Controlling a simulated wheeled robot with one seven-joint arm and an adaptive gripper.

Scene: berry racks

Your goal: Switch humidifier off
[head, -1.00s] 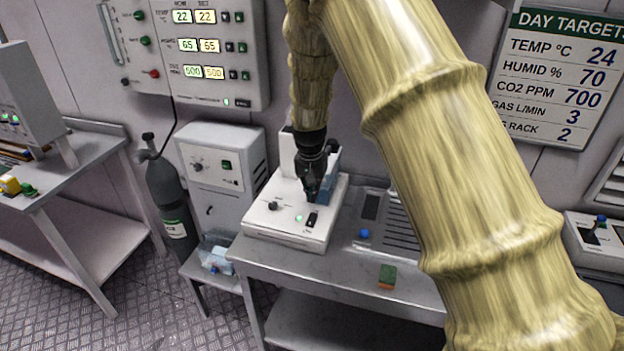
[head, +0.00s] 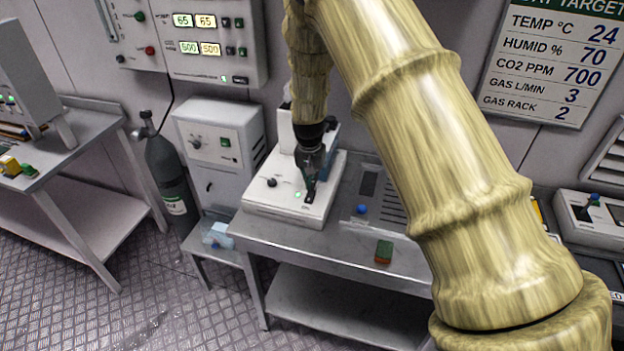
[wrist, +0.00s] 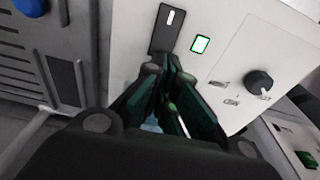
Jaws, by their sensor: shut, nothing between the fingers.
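The white humidifier unit (head: 270,207) sits on the left part of the metal bench. Its front carries a black knob (head: 272,183), a lit green light (head: 298,194) and a black rocker switch (head: 309,196). In the wrist view the switch (wrist: 166,30) has a white mark, and the green light (wrist: 200,44) is lit beside it. My gripper (head: 311,184) is shut and empty, pointing down right at the switch. In the wrist view the fingertips (wrist: 165,68) overlap the switch's lower end; I cannot tell whether they touch it.
A drain grille with a blue knob (head: 361,209) lies right of the unit. A green and orange block (head: 383,252) is near the bench's front edge. A grey cabinet (head: 217,150) and gas cylinder (head: 170,185) stand left. The target board (head: 555,70) hangs behind.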

